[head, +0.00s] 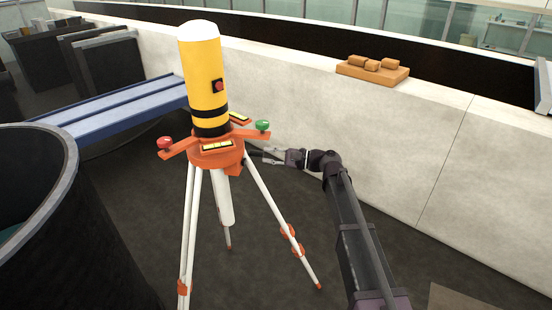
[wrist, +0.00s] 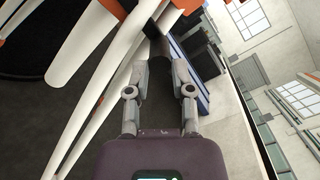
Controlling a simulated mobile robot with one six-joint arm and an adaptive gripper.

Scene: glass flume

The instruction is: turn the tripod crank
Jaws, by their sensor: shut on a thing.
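The tripod stands on the dark floor left of centre in the head view, with an orange head (head: 217,157) and white legs (head: 188,225). A yellow cylinder (head: 204,80) with a white cap stands upright on it. My gripper (head: 264,156) is at the right side of the tripod, just below its head. It is shut on the tripod crank, a small dark part (head: 254,151) mostly hidden by the fingers. In the wrist view my gripper (wrist: 167,52) reaches up beside the white legs (wrist: 98,95); the grip itself is hard to make out.
A red knob (head: 164,142) and a green knob (head: 263,126) stick out on orange arms of the head. A dark round tank (head: 70,215) is at the left. A blue beam (head: 125,108) lies behind. A pale wall (head: 400,150) runs along the right, bearing an orange tray (head: 372,70).

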